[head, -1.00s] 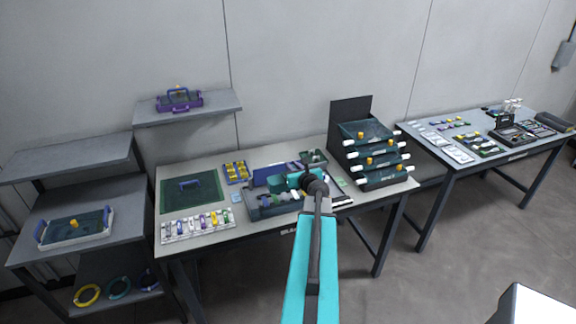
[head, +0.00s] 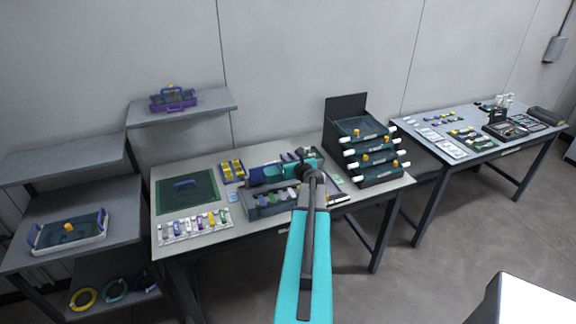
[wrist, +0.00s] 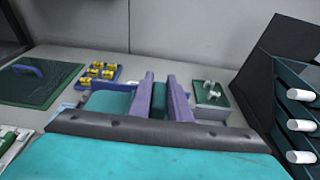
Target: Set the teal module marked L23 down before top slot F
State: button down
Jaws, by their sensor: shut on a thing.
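My gripper (wrist: 161,100) has two purple fingers and is shut on a teal module (wrist: 159,98), which shows as a narrow strip between them in the wrist view. Its L23 mark cannot be read. In the head view my gripper is above the back of the middle bench, mostly hidden by my own arm. A grey slotted chassis (head: 262,208) with several modules stands on the bench just below and in front of it. No slot letters are legible, so I cannot tell which is top slot F.
A black stand with stacked trays (head: 372,152) rises close to my gripper's right. A small green tray (wrist: 208,97) sits behind right.

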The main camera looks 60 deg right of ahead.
jog(key=shift+f+b, duration=1.3)
jog(key=shift+f, duration=0.4)
jog(key=shift+f+b, duration=0.5)
jog(key=shift+f, duration=0.1)
jog(key=c, duration=1.6)
grip_release()
jog(key=shift+c, duration=0.2)
jog(key=shift+r, duration=0.15)
jog(key=shift+r+p, duration=0.65)
jog(key=shift+p, duration=0.05)
jog(key=shift+s+a+b, duration=0.45)
jog(key=shift+s+a, duration=0.05)
jog(key=shift+s, duration=0.2)
jog(key=b+v, duration=0.2)
jog(key=v, duration=0.8)
jog(key=shift+o, duration=0.4)
jog(key=shift+a+r, duration=0.1)
